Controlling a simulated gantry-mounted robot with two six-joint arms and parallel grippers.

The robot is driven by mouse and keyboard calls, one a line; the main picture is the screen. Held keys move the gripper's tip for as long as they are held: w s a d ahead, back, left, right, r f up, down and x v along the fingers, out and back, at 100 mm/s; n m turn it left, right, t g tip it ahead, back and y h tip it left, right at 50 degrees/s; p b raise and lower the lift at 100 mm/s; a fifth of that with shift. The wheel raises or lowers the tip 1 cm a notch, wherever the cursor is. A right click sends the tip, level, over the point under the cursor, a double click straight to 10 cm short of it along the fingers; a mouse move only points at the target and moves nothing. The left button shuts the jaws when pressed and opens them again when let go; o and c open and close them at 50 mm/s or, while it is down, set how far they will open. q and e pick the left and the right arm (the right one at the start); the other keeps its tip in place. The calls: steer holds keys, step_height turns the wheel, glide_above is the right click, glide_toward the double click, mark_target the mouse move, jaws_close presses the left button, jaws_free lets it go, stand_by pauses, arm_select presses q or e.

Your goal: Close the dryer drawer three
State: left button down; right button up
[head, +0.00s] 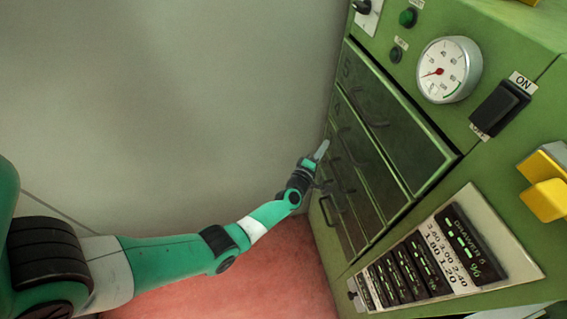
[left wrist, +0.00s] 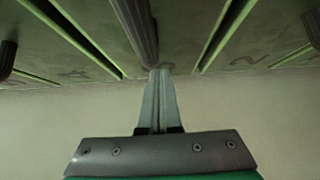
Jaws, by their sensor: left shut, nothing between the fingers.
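The green dryer (head: 468,135) stands at the right in the head view, with a stack of dark drawer fronts with bar handles. In the left wrist view, drawer three's front (left wrist: 185,25) lies between fronts marked 4 (left wrist: 70,72) and 2 (left wrist: 240,60). Its dark handle (left wrist: 136,30) runs down toward my fingertips, and its number is partly hidden. My left gripper (left wrist: 158,76) is shut and empty, its tips at drawer three's front by the number. Contact cannot be told. In the head view the left gripper (head: 322,150) is beside the lower drawers. How far drawer three stands out is unclear.
The top drawer (head: 400,125) looks flush. A dial gauge (head: 448,70), a black ON switch (head: 500,107), a yellow part (head: 545,185) and a display panel (head: 440,255) are on the dryer's front. The grey wall (head: 190,90) and reddish floor (head: 260,270) are clear.

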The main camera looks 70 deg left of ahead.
arm_select(q)
steer(key=s+a+p+v, duration=0.1)
steer(key=p+v, duration=0.3)
steer(key=v, duration=0.8)
steer(key=shift+s+a+p, duration=0.15)
steer(key=shift+a+p, duration=0.15)
steer(key=shift+p, duration=0.05)
arm_select(e)
steer(key=r, duration=0.5)
steer(key=shift+s+a, duration=0.3)
steer(key=shift+s, duration=0.1)
arm_select(q)
steer(key=shift+f, duration=0.1)
